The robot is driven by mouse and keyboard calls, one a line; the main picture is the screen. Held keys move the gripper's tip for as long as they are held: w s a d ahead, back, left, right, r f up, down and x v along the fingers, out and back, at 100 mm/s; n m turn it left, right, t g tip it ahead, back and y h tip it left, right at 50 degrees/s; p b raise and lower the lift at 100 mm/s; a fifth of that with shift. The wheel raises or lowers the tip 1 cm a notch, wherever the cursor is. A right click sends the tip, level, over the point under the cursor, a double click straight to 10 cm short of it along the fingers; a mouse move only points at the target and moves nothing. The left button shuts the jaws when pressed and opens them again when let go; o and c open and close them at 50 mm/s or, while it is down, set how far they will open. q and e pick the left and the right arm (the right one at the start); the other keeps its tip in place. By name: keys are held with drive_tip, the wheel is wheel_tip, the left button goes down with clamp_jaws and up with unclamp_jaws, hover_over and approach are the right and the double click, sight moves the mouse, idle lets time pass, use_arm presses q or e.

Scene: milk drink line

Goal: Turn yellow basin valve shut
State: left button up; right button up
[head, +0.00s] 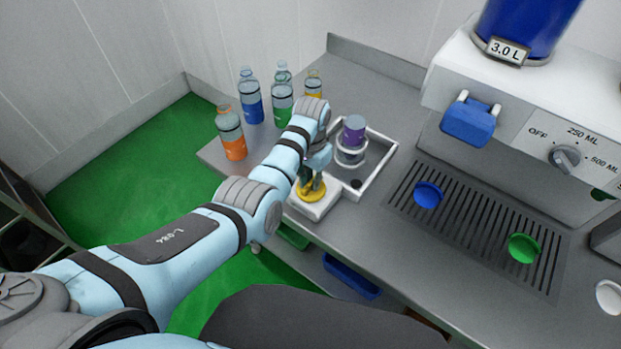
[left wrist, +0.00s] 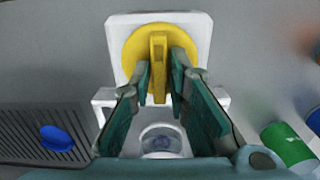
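The yellow basin valve (head: 312,190) sits on a white block at the front of the white-rimmed basin (head: 383,166). In the left wrist view it is a yellow disc (left wrist: 131,55) with a raised bar handle (left wrist: 158,68) that stands upright in the picture. My left gripper (head: 311,180) reaches down onto the valve. The gripper hides part of the valve in the head view. My right gripper is out of view.
A purple-and-clear container (head: 354,133) stands in the basin. Several bottles, including an orange one (head: 231,133) and a blue one (head: 250,97), stand left of it. A slotted drip tray (head: 470,222) with a blue cap (head: 428,195) and a green cap (head: 523,248) lies right, below the dispenser.

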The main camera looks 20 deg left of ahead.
sight(311, 182)
use_arm(q)
drive_tip(key=shift+o, duration=0.8)
wheel_tip(311, 182, up, 8)
drive_tip(key=shift+f, duration=0.2)
drive_tip(key=shift+f, duration=0.1)
